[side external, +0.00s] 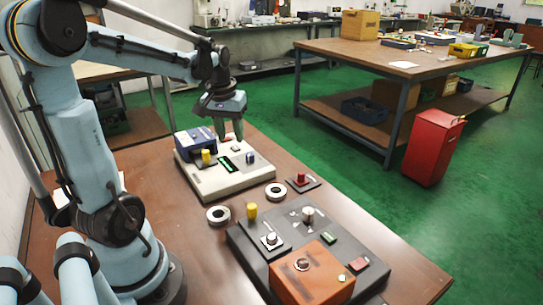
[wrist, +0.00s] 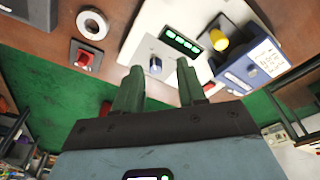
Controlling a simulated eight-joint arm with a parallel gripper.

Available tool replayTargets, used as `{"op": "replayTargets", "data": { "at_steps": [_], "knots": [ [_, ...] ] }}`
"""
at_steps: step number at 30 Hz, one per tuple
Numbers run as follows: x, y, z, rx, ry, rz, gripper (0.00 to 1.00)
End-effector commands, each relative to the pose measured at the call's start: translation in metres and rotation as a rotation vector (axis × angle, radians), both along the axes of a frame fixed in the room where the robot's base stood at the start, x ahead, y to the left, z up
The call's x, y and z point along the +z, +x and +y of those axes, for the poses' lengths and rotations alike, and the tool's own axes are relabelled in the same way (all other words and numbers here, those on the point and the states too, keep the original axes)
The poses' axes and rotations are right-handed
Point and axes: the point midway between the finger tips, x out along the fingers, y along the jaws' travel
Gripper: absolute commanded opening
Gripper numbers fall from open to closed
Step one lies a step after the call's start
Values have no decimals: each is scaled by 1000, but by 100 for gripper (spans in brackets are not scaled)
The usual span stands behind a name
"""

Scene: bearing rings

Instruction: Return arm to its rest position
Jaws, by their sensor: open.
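My gripper (side external: 229,126) hangs above the far end of the cream control box in the side view. In the wrist view its two green fingers (wrist: 158,84) stand apart with nothing between them. The cream box (side external: 215,184) carries a blue block (side external: 188,142), a yellow cylinder (side external: 206,157), a green display and a dark knob (side external: 250,157). Neither touches my gripper.
A dark panel (side external: 240,246) with knobs, a yellow cylinder (side external: 252,211) and an orange box (side external: 325,260) stands at the table's near right. A red button (side external: 302,179) sits on a small plate. Beyond are green floor, a red bin (side external: 430,150) and another workbench (side external: 350,52).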

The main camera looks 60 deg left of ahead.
Motion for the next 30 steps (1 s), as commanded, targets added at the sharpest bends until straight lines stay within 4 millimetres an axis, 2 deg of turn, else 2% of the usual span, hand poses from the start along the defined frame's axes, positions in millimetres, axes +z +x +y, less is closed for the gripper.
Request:
{"op": "replayTargets", "data": {
  "at_steps": [1, 6, 12, 15, 18, 21, 30],
  "knots": [
    [4, 5, -25, -73, 22, -29, 40],
    [10, 11, -92, -285, 90, -139, 40],
    [9, 5, -162, -523, 149, -278, 40],
    [6, -1, -188, -617, 166, -338, 40],
    [3, -5, -206, -682, 178, -382, 40],
    [2, -8, -215, -718, 183, -408, 40],
    [1, -9, -218, -731, 186, -418, 40]
  ]
}}
